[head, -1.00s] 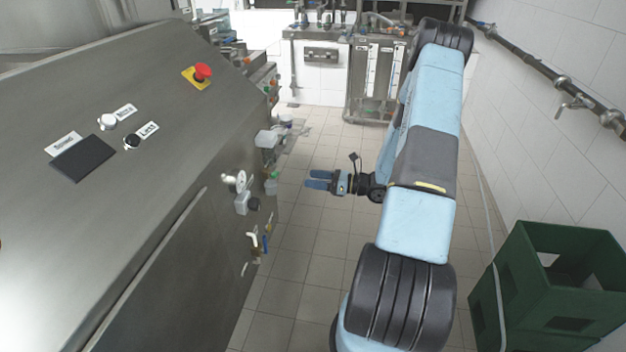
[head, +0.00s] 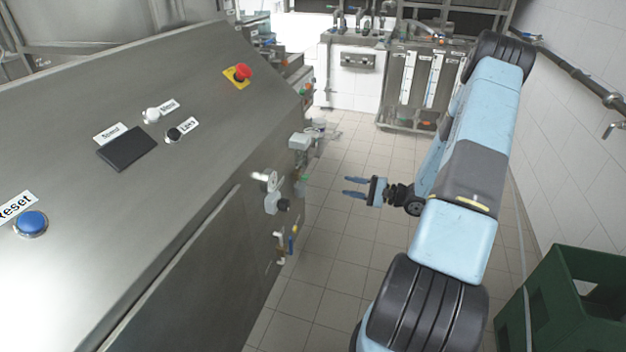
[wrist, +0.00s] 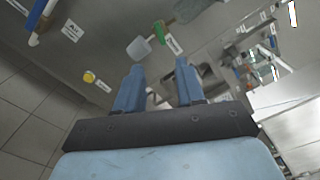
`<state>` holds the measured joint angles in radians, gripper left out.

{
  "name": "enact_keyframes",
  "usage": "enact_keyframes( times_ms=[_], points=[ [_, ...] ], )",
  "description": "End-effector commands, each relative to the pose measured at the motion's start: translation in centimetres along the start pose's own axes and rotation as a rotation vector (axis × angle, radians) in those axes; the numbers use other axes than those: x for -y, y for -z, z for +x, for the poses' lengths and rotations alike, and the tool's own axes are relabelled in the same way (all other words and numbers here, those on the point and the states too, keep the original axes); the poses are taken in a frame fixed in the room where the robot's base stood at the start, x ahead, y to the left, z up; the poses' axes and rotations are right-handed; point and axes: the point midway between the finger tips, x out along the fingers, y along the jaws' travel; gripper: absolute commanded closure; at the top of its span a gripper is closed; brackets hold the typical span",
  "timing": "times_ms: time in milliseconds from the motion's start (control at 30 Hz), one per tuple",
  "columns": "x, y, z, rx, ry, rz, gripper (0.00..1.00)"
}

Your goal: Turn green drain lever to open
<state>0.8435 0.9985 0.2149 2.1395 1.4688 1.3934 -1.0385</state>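My gripper (head: 347,187) has two blue fingers, spread apart and empty. It hangs over the aisle to the right of the lever, pointing toward the machine, with a clear gap between them. In the wrist view the lever is beyond the gap between the fingertips (wrist: 158,68). I cannot tell the lever's exact angle.
A green crate (head: 575,300) stands at the lower right. The tiled floor (head: 345,255) between is clear. A yellow knob (wrist: 89,77) shows in the wrist view.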

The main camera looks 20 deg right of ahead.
Motion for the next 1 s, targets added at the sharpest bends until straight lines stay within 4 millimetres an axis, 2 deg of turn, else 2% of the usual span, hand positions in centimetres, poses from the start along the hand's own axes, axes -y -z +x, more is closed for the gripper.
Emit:
enact_keyframes(
  times_ms=[133, 367, 467, 1000],
  points=[
    [0.0, 0.0, -0.2, -0.001, 0.0, -0.134, 0.62],
    [-0.1, -0.1, 0.5, 0.002, -0.001, -0.186, 0.62],
    [-0.1, -0.1, 1.7, 0.002, -0.002, -0.184, 0.62],
    [-0.1, -0.1, 10.8, 0.002, -0.001, -0.182, 0.62]
  ],
)
